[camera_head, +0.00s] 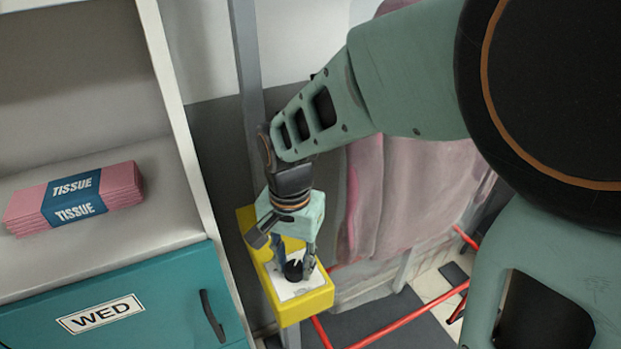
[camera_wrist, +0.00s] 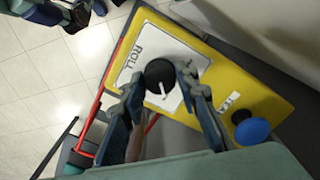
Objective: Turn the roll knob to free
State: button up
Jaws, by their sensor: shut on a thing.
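The roll knob (camera_wrist: 160,77) is a round black knob with a white pointer line, on a white plate marked "ROLL" on a yellow control box (camera_wrist: 248,95). In the wrist view the pointer slants toward the bottom right of the picture. My gripper (camera_wrist: 160,80) is shut on the knob, one finger on each side of it. In the head view the knob (camera_head: 294,270) shows between the fingers of my gripper (camera_head: 293,262), on the yellow box (camera_head: 308,307). Any position marks around the knob are too small or hidden to read.
A blue push button (camera_wrist: 252,130) sits on the same box, beside a small label. Red rails (camera_head: 400,318) run low behind the box. Pink cloth (camera_head: 410,190) hangs behind my arm.

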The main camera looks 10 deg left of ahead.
jog(key=shift+c, duration=1.1)
jog(key=n, duration=0.4)
jog(key=shift+b, duration=0.3)
jog(key=n, duration=0.4)
jog(key=shift+n, duration=0.3)
jog(key=n, duration=0.4)
jog(key=n+p, duration=0.1)
jog(key=n, duration=0.4)
jog(key=shift+n, duration=0.3)
